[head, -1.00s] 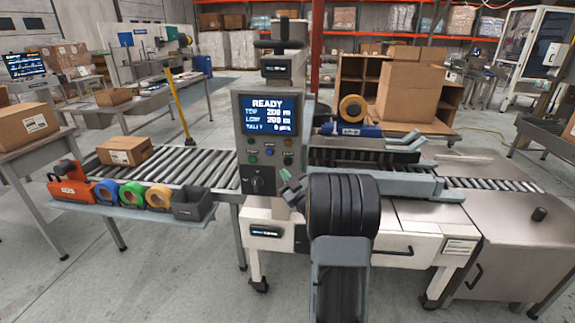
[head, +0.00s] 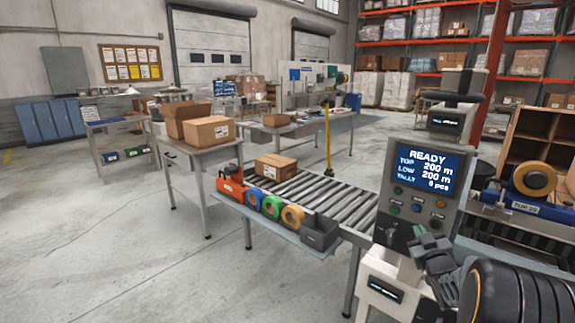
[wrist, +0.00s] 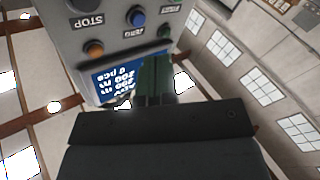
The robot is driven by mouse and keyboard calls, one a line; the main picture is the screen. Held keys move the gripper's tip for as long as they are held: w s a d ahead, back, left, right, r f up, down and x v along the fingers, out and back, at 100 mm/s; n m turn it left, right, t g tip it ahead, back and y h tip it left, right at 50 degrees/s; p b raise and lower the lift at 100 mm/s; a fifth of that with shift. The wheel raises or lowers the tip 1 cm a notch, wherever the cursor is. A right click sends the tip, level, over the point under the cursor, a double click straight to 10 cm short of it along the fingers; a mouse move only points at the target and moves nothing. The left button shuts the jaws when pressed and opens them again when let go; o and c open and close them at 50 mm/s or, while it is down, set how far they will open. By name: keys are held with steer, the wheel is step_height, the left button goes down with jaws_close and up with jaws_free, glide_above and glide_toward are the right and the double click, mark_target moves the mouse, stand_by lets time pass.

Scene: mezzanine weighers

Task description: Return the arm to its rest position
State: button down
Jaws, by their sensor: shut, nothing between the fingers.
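My gripper (head: 428,243) is in front of the lower part of the control panel (head: 383,201) in the head view, shut and empty, with its greenish fingers close together. Whether it touches the panel cannot be told from here. In the wrist view my gripper (wrist: 155,75) points up toward the panel face (wrist: 75,38), which appears upside down. The dark arm link at the lower right of the head view is mine.
The blue panel screen (head: 426,173) reads READY. A roller conveyor (head: 318,200) runs left from the machine, bearing a cardboard box (head: 275,167). A front shelf (head: 262,230) carries tape rolls and an orange dispenser (head: 230,183). Open floor (head: 90,260) lies at left.

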steer(key=s+a+r+m+g+h+p, duration=0.1)
steer(key=s+a+m+g+p, duration=0.1)
steer(key=s+a+g, duration=0.3)
steer(key=s+a+r+m+g+p, duration=0.1)
steer(key=s+a+r+g, duration=0.1)
steer(key=a, duration=0.4)
steer(key=s+a+f+g+y+p, duration=0.1)
steer(key=s+a+g, duration=0.3)
steer(key=s+a, duration=0.2)
steer(key=s+a+f+g+y+p, duration=0.1)
steer(key=s+a+g, duration=0.3)
steer(key=s, duration=0.7)
steer(key=shift+a+m+y+p, duration=0.3)
steer(key=shift+a+y+p, duration=0.25)
steer(key=shift+a, duration=0.5)
